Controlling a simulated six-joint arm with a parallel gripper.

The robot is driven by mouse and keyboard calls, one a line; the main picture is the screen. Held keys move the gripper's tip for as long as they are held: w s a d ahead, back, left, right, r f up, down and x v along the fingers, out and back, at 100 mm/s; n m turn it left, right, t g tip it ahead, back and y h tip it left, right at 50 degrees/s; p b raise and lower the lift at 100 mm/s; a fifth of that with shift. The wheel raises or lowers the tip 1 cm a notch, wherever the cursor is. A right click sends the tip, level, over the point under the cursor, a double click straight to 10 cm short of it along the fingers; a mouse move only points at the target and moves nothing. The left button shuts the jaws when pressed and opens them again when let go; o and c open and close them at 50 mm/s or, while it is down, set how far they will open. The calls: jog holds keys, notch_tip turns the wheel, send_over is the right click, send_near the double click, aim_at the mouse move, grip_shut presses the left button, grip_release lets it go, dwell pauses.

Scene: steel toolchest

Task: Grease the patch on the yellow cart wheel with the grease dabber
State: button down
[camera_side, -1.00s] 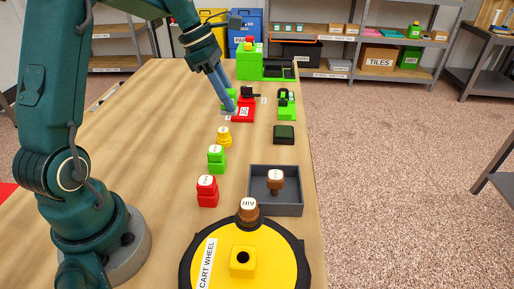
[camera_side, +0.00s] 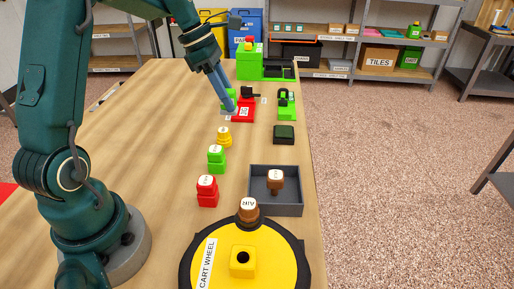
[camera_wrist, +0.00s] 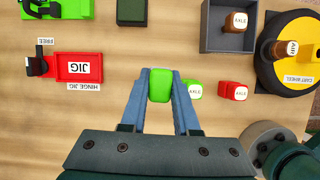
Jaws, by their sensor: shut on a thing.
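A second brown capped piece (camera_side: 276,182) stands in the grey tray (camera_side: 292,208). I cannot tell which piece is the grease dabber, and no distinct grease patch shows. My gripper (camera_wrist: 159,88) is shut on a green block (camera_wrist: 160,85), above the bench by the red jig, away from the wheel.
The red hinge jig (camera_wrist: 80,66), a dark green block (camera_side: 284,134) and a green device (camera_side: 287,105) lie farther up. The bench's left side is mostly clear.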

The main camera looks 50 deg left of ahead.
dwell(0.4)
jog(key=shift+a+r+n+t, duration=0.15)
jog(key=shift+n+t, duration=0.15)
jog(key=shift+n, duration=0.4)
jog(key=w+n+y, duration=0.3)
jog(key=w+n, duration=0.5)
jog(key=w, duration=0.3)
jog(key=shift+t, duration=0.4)
jog(key=shift+w+d+f, duration=0.4)
jog(key=shift+d+f, duration=0.5)
jog(key=shift+f, duration=0.35)
jog(key=shift+w+d+f, duration=0.45)
jog(key=shift+d+f, duration=0.45)
jog(key=shift+f, duration=0.4)
jog(key=shift+w+d+f, duration=0.4)
jog(key=shift+d+f, duration=0.5)
jog(key=shift+f, duration=0.35)
jog(key=shift+f, duration=0.7)
notch_tip(320, 180, up, 7)
